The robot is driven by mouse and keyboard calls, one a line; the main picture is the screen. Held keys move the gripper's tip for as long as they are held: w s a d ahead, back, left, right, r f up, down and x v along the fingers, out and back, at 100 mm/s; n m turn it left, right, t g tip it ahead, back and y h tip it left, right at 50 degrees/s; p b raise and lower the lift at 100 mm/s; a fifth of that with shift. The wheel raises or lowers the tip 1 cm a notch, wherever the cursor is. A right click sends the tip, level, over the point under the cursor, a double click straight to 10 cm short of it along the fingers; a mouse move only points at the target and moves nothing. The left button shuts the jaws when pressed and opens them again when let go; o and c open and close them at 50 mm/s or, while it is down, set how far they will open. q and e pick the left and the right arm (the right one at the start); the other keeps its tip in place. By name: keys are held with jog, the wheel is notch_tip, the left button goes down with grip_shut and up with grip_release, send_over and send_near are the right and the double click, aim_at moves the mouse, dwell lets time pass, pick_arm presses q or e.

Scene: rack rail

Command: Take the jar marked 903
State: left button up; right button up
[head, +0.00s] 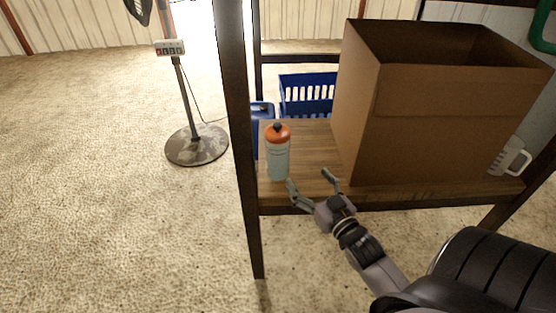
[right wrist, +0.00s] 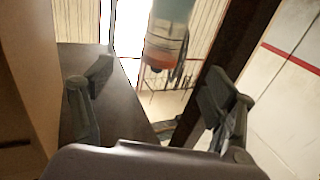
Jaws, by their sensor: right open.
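A bottle-shaped container (head: 278,160) with a pale blue-grey body and an orange lid stands upright at the left end of a wooden shelf (head: 312,142). I cannot read any number on it, and no jar marked 903 can be made out. My right gripper (head: 309,180) is open and empty at the shelf's front edge, just right of the container and apart from it. In the right wrist view the container (right wrist: 168,35) appears upside down beyond the open fingers of the right gripper (right wrist: 158,80). My left gripper is not in view.
A large open cardboard box (head: 440,120) fills the shelf's right part. A dark rack post (head: 240,130) rises just left of the container. Blue crates (head: 308,95) are behind the shelf.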

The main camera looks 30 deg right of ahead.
aim_at(285, 151)
jog(key=w, duration=0.7)
jog(key=w+d+b, duration=0.1)
jog(key=w, duration=0.2)
jog(key=shift+w, duration=0.35)
jog(key=shift+w+f+b, duration=0.2)
jog(key=shift+w+b, duration=0.3)
jog(key=shift+w, duration=2.45)
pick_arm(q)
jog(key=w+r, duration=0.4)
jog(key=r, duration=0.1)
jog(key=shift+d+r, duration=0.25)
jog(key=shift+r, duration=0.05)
pick_arm(e)
jog(key=c, duration=1.6)
jog(key=shift+r, duration=0.1)
jog(key=shift+c, duration=0.3)
jog(key=shift+r, duration=0.1)
